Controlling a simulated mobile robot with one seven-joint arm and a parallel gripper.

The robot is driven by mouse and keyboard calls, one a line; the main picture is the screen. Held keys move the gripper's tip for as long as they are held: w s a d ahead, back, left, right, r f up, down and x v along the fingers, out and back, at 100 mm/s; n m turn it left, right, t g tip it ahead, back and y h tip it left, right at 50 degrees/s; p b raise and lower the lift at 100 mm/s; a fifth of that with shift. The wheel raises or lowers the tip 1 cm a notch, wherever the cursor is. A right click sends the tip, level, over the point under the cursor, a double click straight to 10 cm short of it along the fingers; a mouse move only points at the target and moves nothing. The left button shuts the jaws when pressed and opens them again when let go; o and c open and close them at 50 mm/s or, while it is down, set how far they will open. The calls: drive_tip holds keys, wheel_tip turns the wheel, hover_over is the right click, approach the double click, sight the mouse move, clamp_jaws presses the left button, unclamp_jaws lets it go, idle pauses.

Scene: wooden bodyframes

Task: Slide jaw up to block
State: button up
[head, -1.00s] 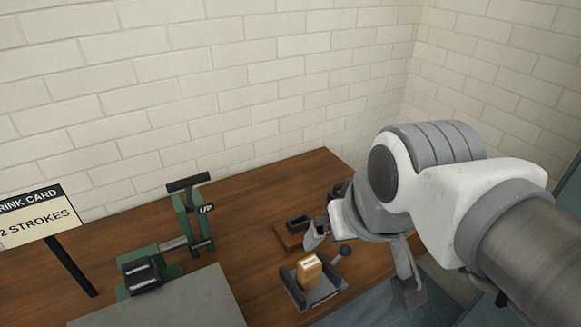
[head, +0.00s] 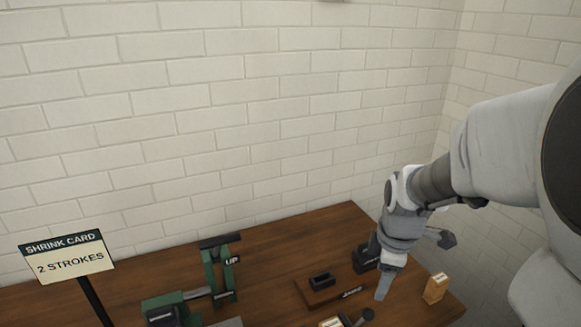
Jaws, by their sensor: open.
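A dark fixture with a round black knob (head: 367,314) sits at the bottom edge of the head view, mostly cut off. A pale wooden block (head: 332,322) shows beside the knob, also cut off. The jaw cannot be told apart clearly, nor its gap to the block. My gripper (head: 384,282) points down over the bench, above and right of the knob. It looks empty and apart from the knob; one grey finger shows clearly.
A second pale block (head: 435,288) stands on the wooden bench (head: 285,268) at right. A slotted wooden base (head: 325,292) and a black holder (head: 365,260) lie behind. A green tool (head: 221,272) marked UP and a shrink card (head: 68,258) are at left.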

drive_tip(key=n, duration=0.1)
drive_tip(key=b, duration=0.3)
approach(369, 311)
drive_tip(key=f, duration=0.3)
drive_tip(key=w+f, duration=0.1)
drive_tip(key=f, duration=0.5)
drive_tip(key=shift+w+d+f, duration=0.25)
drive_tip(key=shift+w+f, duration=0.1)
drive_tip(key=shift+w, duration=0.05)
drive_tip(key=shift+c, duration=0.3)
clamp_jaws()
idle(0.5)
